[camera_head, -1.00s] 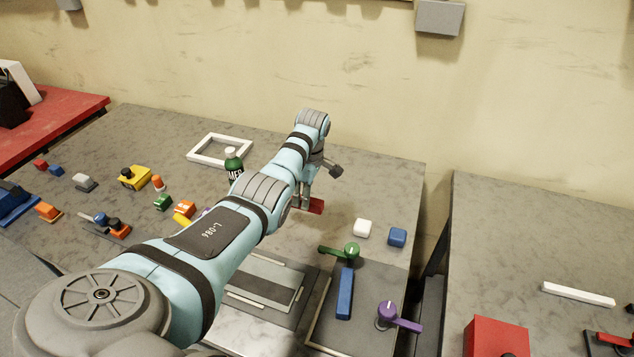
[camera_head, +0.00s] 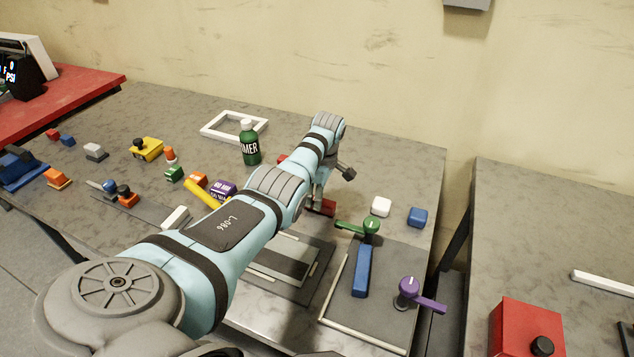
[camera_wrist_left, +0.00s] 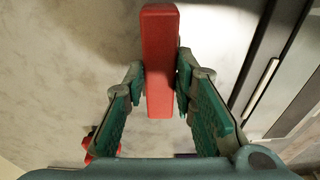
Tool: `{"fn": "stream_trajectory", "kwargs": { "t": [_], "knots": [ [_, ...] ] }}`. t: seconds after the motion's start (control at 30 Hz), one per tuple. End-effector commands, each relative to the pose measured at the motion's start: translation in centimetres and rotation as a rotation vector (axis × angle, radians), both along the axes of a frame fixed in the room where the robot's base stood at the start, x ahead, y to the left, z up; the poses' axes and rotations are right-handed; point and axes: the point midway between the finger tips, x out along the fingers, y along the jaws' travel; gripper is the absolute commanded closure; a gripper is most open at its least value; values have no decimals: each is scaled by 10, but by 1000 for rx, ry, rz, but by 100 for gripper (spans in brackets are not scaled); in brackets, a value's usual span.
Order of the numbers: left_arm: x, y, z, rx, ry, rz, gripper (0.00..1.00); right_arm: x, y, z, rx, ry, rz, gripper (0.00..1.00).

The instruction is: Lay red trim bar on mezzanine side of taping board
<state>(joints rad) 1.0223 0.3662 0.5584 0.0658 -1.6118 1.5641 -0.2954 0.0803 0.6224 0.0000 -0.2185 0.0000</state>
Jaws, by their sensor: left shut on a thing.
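The red trim bar (camera_head: 326,208) is in my left gripper (camera_head: 315,203); the forearm hides part of it. In the left wrist view, the red bar (camera_wrist_left: 159,35) stands lengthwise between the two green-padded fingers of my left gripper (camera_wrist_left: 161,85), which are shut on it. A grey board with a dark strip and pale edging (camera_head: 290,264) lies below my forearm, partly hidden. A second grey board (camera_head: 385,300) lies to its right. I cannot tell which is the taping board. Part of a board with a pale strip (camera_wrist_left: 262,86) shows at right in the wrist view. My right gripper is not in view.
The right board carries a blue bar (camera_head: 362,270), a green lever clamp (camera_head: 370,228) and a purple one (camera_head: 409,290). White (camera_head: 381,207) and blue (camera_head: 417,217) blocks stand behind it. A green bottle (camera_head: 250,150) stands behind my arm. A gap separates the right table (camera_head: 560,240).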

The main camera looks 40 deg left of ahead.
Motion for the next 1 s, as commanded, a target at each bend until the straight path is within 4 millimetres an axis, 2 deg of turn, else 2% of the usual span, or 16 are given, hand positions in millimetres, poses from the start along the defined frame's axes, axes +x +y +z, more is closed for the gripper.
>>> {"fn": "stream_trajectory", "kwargs": {
  "t": [0.13, 0.17, 0.3, 0.67, 0.77, 1.0],
  "knots": [
    [0, 0, 2, 0, -1, 0, 100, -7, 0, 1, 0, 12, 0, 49],
    [0, 0, 2, 0, -1, 0, 74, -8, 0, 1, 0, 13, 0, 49],
    [0, 0, 2, 0, -1, 0, 52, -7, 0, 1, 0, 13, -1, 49],
    [1, 0, 7, 0, -1, 0, 52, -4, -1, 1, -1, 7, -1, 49],
    [2, -2, 25, 1, -4, 0, 52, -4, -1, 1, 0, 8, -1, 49],
    [5, -10, 91, -1, -4, 0, 52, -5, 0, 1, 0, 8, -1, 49]
  ]
}}
